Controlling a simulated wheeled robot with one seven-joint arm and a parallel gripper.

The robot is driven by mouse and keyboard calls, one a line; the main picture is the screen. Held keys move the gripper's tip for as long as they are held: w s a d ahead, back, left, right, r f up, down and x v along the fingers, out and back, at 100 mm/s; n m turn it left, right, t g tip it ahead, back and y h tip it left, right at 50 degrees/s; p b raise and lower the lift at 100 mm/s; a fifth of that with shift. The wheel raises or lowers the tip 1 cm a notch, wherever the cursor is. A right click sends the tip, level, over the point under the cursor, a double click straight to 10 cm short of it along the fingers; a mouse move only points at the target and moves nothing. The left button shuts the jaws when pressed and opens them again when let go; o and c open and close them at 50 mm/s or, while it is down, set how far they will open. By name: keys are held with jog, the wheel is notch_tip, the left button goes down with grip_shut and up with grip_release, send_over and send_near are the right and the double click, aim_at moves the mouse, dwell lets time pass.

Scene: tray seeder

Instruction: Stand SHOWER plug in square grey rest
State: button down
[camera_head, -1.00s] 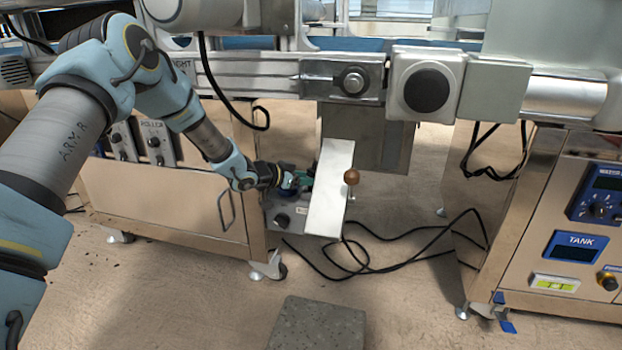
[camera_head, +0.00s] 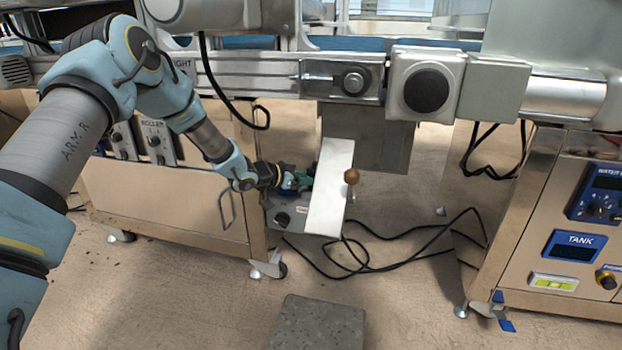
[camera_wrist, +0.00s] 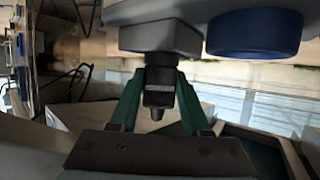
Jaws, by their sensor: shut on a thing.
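In the wrist view, the two green fingers of my gripper (camera_wrist: 160,100) are shut on a dark plug (camera_wrist: 158,84). The plug's narrow stepped tip points down in the picture, and its other end meets a square grey block (camera_wrist: 160,37), which looks like the rest. I cannot tell whether the plug is seated in it or only against it. A round blue block (camera_wrist: 254,34) is beside the grey one. In the head view my gripper (camera_head: 304,181) is low, just left of a slanted white panel (camera_head: 330,188); the plug is too small to make out there.
A grey shelf with a black knob (camera_head: 282,219) lies under my gripper. A brown ball knob (camera_head: 351,176) is right of the white panel. Black cables (camera_head: 380,240) lie on the floor. A steel cabinet (camera_head: 165,190) stands left, and a TANK cabinet (camera_head: 560,240) right.

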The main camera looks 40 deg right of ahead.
jog(key=shift+f, duration=0.5)
jog(key=shift+c, duration=1.4)
grip_release()
jog(key=shift+r, duration=0.1)
